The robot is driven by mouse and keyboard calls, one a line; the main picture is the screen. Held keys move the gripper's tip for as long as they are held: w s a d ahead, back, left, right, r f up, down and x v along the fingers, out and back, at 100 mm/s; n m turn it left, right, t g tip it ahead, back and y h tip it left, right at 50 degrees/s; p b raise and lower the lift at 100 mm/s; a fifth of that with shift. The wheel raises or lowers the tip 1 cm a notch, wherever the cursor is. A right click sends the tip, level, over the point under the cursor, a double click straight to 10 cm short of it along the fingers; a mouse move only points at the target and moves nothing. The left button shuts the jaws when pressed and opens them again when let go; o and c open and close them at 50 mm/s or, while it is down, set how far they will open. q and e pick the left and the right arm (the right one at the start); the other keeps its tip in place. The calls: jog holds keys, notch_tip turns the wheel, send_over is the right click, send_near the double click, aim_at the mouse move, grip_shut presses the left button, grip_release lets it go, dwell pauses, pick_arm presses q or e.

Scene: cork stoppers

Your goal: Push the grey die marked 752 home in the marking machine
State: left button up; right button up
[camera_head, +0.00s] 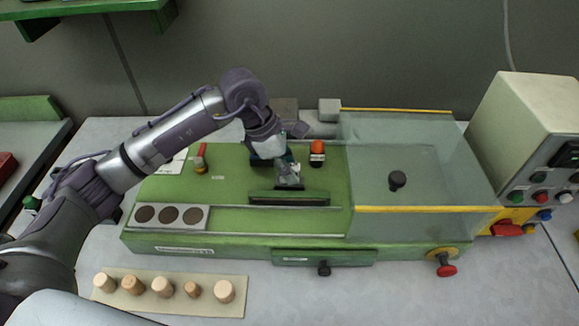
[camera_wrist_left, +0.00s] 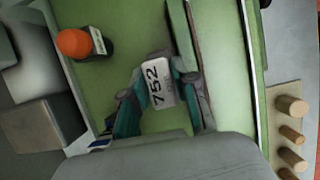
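The grey die marked 752 (camera_wrist_left: 158,83) shows between the teal fingers of my left gripper (camera_wrist_left: 160,88) in the left wrist view, number facing the camera. The fingers lie against its two sides and appear closed on it. In the head view my left gripper (camera_head: 289,178) points down at the green deck of the marking machine (camera_head: 228,170). It is just behind the long dark slot (camera_head: 290,200) at the deck's front. The die is mostly hidden there, and I cannot tell how deep it sits. My right gripper is not in view.
An orange-topped piece (camera_head: 317,152) stands right of the gripper. A clear guard (camera_head: 420,160) covers the machine's right side. A plate with three dark discs (camera_head: 169,217) is at the left. Several corks (camera_head: 162,287) stand on a tan mat in front. A control box (camera_head: 535,130) is far right.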

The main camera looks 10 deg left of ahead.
pick_arm(q)
jog(key=o, duration=0.3)
jog(key=v, duration=1.2)
jog(key=shift+s+d+r, duration=0.1)
jog(key=shift+r, duration=0.1)
